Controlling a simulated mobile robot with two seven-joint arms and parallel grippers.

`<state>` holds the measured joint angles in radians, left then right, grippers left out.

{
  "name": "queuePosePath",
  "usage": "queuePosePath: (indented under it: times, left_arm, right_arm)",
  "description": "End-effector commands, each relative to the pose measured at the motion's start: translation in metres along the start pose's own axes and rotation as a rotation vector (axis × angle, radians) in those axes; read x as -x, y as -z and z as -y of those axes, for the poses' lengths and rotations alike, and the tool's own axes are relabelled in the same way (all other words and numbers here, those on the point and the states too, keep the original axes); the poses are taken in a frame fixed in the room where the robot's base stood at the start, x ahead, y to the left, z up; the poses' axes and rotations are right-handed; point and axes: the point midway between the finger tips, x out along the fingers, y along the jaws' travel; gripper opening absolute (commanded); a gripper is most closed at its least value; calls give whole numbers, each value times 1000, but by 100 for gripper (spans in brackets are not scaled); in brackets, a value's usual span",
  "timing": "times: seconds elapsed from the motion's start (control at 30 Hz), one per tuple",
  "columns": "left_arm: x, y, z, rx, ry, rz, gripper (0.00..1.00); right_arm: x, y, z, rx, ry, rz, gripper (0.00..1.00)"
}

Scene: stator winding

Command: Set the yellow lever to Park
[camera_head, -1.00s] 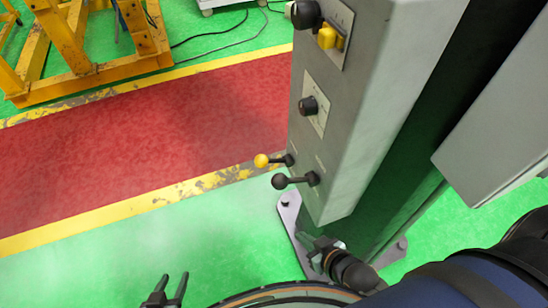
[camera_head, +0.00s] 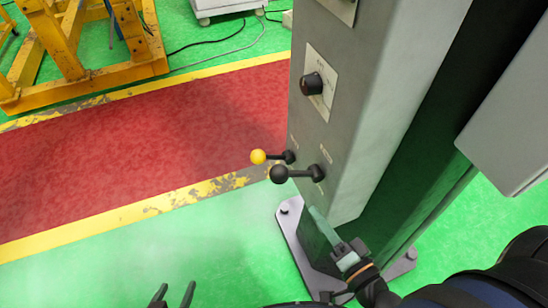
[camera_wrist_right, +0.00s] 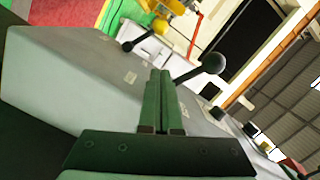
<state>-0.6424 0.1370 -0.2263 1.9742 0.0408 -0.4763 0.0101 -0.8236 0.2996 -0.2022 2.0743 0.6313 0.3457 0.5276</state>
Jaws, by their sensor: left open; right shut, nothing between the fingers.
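The yellow lever (camera_head: 258,157) is a ball knob on a short dark arm, low on the grey control post (camera_head: 365,80). It points left in the head view. A black-knobbed lever (camera_head: 279,174) sits just below and in front of it, also pointing left. My right gripper (camera_head: 316,212) is shut and empty, below and right of both levers, close to the post's lower end. Its shut fingers (camera_wrist_right: 161,75) also show in the right wrist view, with a black knob (camera_wrist_right: 213,63) just right of the tips. My left gripper (camera_head: 178,290) is open and empty at the bottom edge, away from the post.
A black rotary knob (camera_head: 312,84) sits above the levers. A metal foot plate (camera_head: 291,222) lies under the post. A grey box (camera_head: 515,130) stands to the right. A yellow frame (camera_head: 85,55) stands far back left. The floor left of the levers is clear.

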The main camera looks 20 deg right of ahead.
Motion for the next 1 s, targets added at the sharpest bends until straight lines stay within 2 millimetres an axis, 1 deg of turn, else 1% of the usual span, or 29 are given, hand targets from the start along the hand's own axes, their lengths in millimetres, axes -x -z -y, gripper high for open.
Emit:
queuePosePath:
  times: [0.17, 0.27, 1.0]
  left_arm:
    - [1, -2, 0, 0, 0, 3, 72]
    - [1, -3, 0, 0, 0, 5, 72]
    - [-1, -10, 1, 1, 3, 15, 72]
  right_arm:
    - [-7, 0, 0, 2, 2, -2, 0]
    - [-19, 1, 0, 3, 2, -3, 0]
    - [-158, 0, 0, 4, 1, -1, 0]
